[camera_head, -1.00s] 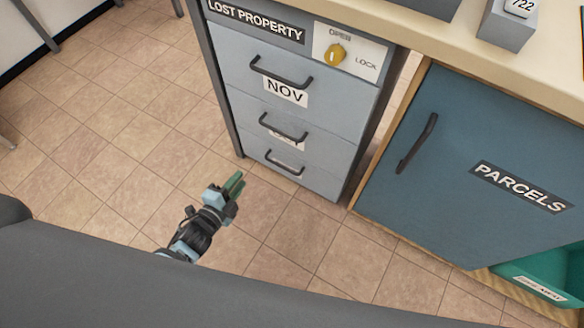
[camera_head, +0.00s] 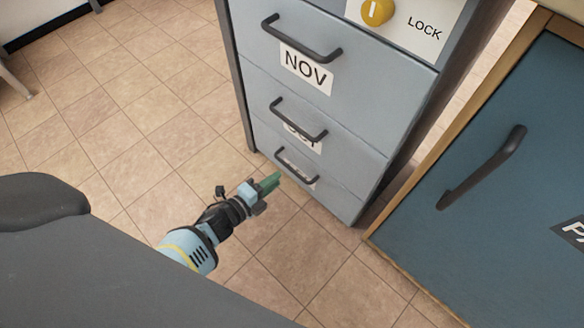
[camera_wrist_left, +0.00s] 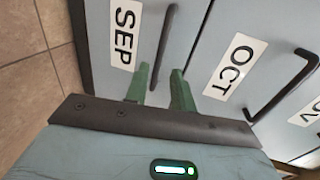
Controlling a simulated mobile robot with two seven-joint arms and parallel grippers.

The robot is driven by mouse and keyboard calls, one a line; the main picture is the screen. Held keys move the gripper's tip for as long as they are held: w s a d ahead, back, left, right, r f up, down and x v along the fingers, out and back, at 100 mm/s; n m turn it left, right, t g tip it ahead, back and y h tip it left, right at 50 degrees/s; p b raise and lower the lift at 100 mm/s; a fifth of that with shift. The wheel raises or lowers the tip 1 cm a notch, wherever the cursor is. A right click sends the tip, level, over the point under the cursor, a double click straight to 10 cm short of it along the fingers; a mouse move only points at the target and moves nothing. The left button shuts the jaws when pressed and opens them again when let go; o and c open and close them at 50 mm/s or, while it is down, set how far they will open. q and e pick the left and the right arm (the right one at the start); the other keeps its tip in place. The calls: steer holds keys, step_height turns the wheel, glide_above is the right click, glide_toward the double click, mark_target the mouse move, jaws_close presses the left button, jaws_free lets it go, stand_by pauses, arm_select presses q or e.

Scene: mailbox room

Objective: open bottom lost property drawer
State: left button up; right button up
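The bottom lost property drawer (camera_head: 338,201) is the lowest grey-blue front of the cabinet and is closed. Its dark bar handle (camera_head: 296,174) also shows in the left wrist view (camera_wrist_left: 165,42), beside the SEP label (camera_wrist_left: 125,32). My left gripper (camera_head: 277,180) is right at the handle's left side. In the left wrist view its two green fingers (camera_wrist_left: 160,72) are apart, with the handle's near end between them in the picture. I cannot tell whether they touch it. My right gripper is not in view.
The OCT drawer handle (camera_head: 298,120) and NOV drawer handle (camera_head: 300,40) stick out above. A yellow lock knob (camera_head: 376,12) is at the top. The blue parcels door (camera_head: 500,110) stands to the right. Tiled floor (camera_head: 120,120) is clear to the left.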

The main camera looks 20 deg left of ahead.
mark_target(291, 168)
arm_select(q)
steer(key=b+x, duration=0.3)
steer(key=x, duration=0.4)
steer(key=shift+w+d, duration=0.1)
steer(key=shift+w, duration=0.15)
steer(key=c, duration=0.5)
jaws_close()
